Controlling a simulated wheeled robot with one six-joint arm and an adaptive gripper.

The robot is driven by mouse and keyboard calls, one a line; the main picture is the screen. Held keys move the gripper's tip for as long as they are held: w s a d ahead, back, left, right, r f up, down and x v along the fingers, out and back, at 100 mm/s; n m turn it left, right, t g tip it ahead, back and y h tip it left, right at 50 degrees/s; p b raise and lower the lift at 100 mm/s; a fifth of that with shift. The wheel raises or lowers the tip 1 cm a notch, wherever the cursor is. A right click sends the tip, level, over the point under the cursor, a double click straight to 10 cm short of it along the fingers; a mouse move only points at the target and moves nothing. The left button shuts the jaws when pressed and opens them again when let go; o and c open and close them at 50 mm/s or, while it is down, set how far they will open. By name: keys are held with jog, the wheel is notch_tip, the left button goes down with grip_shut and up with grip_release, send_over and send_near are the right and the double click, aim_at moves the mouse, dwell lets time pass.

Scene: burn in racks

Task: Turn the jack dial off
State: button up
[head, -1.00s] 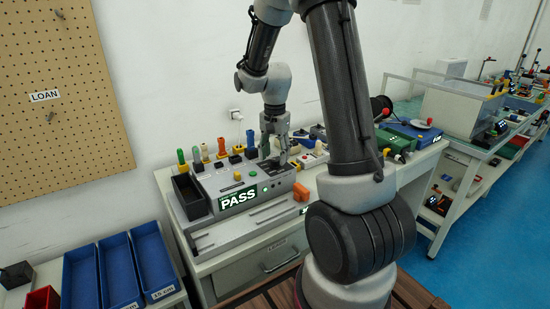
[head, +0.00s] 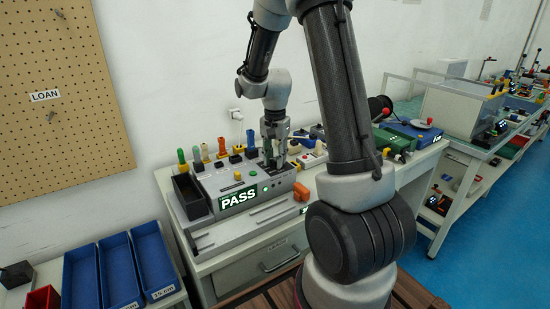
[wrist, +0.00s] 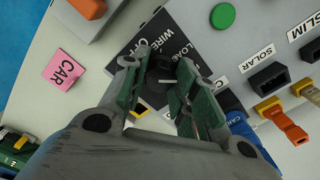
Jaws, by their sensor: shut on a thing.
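The jack dial (wrist: 160,72) is a dark round knob with a pale pointer mark, on the panel in the wrist view. Labels around it are partly covered; one starts with "O", others read like "WIRE" and "LOA". My gripper (wrist: 157,80) has its green-padded fingers on both sides of the dial and is shut on it. In the head view my gripper (head: 272,163) points down onto the top of the grey tester (head: 205,218), whose display reads PASS. The dial is hidden there by the fingers.
A green button (wrist: 222,16) and black sockets with coloured plugs lie close to the dial. A pink CAR tag (wrist: 64,69) is at the left. In the head view, coloured plugs stand behind the tester, and blue bins (head: 120,270) are at the lower left.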

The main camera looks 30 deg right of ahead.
jog(key=n, duration=0.6)
jog(key=shift+n, duration=0.4)
jog(key=n, duration=1)
jog(key=shift+d, duration=0.1)
jog(key=n, duration=0.3)
jog(key=shift+n, duration=0.3)
jog(key=n, duration=0.6)
jog(key=shift+n, duration=0.3)
jog(key=o, duration=1)
